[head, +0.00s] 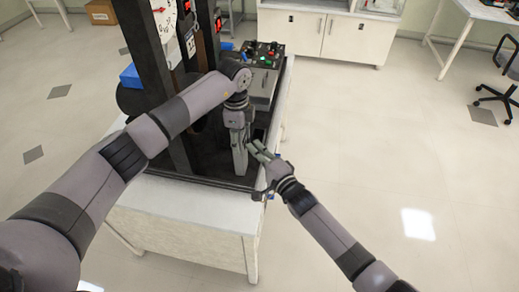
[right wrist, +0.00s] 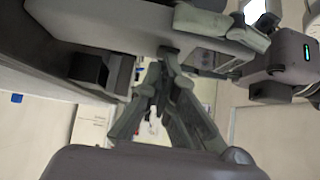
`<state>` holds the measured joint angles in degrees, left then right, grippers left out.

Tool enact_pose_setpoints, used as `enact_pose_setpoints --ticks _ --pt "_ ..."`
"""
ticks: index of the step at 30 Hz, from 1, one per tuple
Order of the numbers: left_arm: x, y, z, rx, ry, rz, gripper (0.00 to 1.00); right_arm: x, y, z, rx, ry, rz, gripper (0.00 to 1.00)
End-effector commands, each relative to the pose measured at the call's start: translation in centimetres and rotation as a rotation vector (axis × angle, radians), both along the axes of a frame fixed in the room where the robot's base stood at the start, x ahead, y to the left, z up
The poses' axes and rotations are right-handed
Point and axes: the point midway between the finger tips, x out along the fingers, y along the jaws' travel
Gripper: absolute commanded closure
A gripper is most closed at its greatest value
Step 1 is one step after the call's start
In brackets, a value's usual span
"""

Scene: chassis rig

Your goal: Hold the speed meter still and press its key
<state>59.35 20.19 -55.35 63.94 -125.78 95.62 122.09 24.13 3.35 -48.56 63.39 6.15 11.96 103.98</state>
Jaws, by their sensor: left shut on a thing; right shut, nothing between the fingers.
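The speed meter (head: 240,160) appears as a slim grey body under my left gripper (head: 237,128), which is shut on it. In the right wrist view the meter (right wrist: 120,24) is a long grey block across the top, and the left gripper's fingers (right wrist: 225,22) are around its right part. My right gripper (head: 254,148) is shut and empty, just right of the meter in the head view. In the right wrist view its fingertips (right wrist: 167,60) come together close to the meter's edge. I cannot tell whether they touch it. The key cannot be made out clearly.
A dark rig with upright posts (head: 145,50) and a dial (head: 165,18) stands on a white bench (head: 185,222). A control panel (head: 262,55) with coloured buttons sits at the bench's far end.

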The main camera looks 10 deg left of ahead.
Motion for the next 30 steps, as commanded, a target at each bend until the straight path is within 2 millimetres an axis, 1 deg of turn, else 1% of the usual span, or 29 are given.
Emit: enact_pose_setpoints --ticks 1,2,11,14,17,21,24,30 --pt "-0.3 0.0 -0.6 0.002 0.011 -0.001 0.83 0.0 0.8 0.0 0.002 0.001 0.002 1.0" --pt "-0.3 0.0 -0.6 0.002 0.011 -0.002 0.83 0.0 0.9 0.0 0.001 0.0 0.002 1.0" --pt "-0.4 -0.3 -0.6 -0.002 0.011 -0.006 0.83 -0.2 1.0 0.1 0.001 -0.001 0.005 1.0" --pt "-0.4 -0.4 -0.6 -0.003 0.01 -0.006 0.83 -0.2 0.5 0.0 0.001 -0.002 0.005 1.0" --pt "-0.4 -0.4 -0.6 -0.004 0.01 -0.006 0.83 -0.2 -0.8 0.0 -0.001 -0.004 0.004 1.0" --pt "-0.4 -0.4 -0.6 -0.005 0.01 -0.006 0.83 -0.3 -4.0 0.0 -0.004 -0.003 -0.001 1.0" --pt "-0.4 -0.4 -0.6 -0.005 0.01 -0.005 0.83 -2.2 -5.3 -0.1 0.0 0.0 0.0 1.0" --pt "-0.3 -0.3 -0.6 -0.004 0.009 -0.004 0.83 -5.2 -8.4 -0.1 -0.001 0.0 -0.003 1.0"
